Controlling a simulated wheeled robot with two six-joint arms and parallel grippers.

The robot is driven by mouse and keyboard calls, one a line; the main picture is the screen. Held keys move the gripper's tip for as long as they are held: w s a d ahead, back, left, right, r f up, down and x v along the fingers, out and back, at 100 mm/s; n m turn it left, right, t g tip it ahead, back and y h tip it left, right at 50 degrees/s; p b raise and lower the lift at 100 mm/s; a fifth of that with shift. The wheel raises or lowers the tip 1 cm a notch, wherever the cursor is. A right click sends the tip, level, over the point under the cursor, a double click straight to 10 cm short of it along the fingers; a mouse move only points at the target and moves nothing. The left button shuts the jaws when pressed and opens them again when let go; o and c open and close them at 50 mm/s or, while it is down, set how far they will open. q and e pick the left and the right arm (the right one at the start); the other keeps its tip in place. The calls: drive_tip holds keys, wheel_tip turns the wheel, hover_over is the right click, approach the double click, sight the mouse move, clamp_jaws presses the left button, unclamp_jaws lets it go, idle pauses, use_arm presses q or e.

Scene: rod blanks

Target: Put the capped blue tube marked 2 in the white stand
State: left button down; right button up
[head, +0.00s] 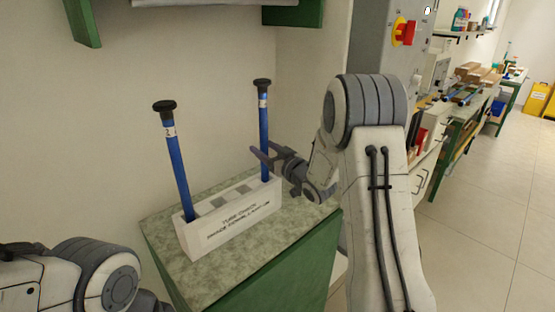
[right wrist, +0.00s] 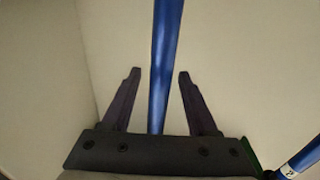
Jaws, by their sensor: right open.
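A blue tube with a black cap and a white label marked 2 (head: 178,165) stands in the left end of the white stand (head: 218,236); its label also shows in the right wrist view (right wrist: 289,172). A second capped blue tube (head: 263,125) stands in the stand's right end; its label is too small to read. My right gripper (head: 263,151) is open at this second tube. In the right wrist view the tube's shaft (right wrist: 164,65) runs between the two open fingers, with a gap on each side. My left gripper is out of view.
The stand has empty square holes between the tubes and sits on a speckled green-topped cabinet (head: 285,241) near the wall. A green shelf bracket (head: 84,22) hangs above. A grey cabinet with a red switch (head: 404,32) is behind my right arm.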

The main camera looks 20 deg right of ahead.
drive_tip(key=b+v, duration=0.1)
drive_tip(key=v, duration=0.8)
drive_tip(key=s+a+f+n+g+h, duration=0.1)
drive_tip(key=s+a+f+g, duration=0.25)
drive_tip(key=a, duration=0.45)
drive_tip(key=s+a+f+g+h, duration=0.1)
drive_tip(key=s+a+f+g, duration=0.1)
drive_tip(key=a+g, duration=0.35)
drive_tip(key=s+a+n+g+p, duration=0.1)
drive_tip(key=s+a+g, duration=0.3)
drive_tip(key=s, duration=1)
drive_tip(key=s+a+n+g+h+p, duration=0.1)
drive_tip(key=s+a+g, duration=0.3)
drive_tip(key=s, duration=1.1)
drive_tip(key=shift+s+a+f+n+g, duration=0.15)
drive_tip(key=shift+a+f+n+g, duration=0.2)
drive_tip(key=shift+a+n, duration=0.35)
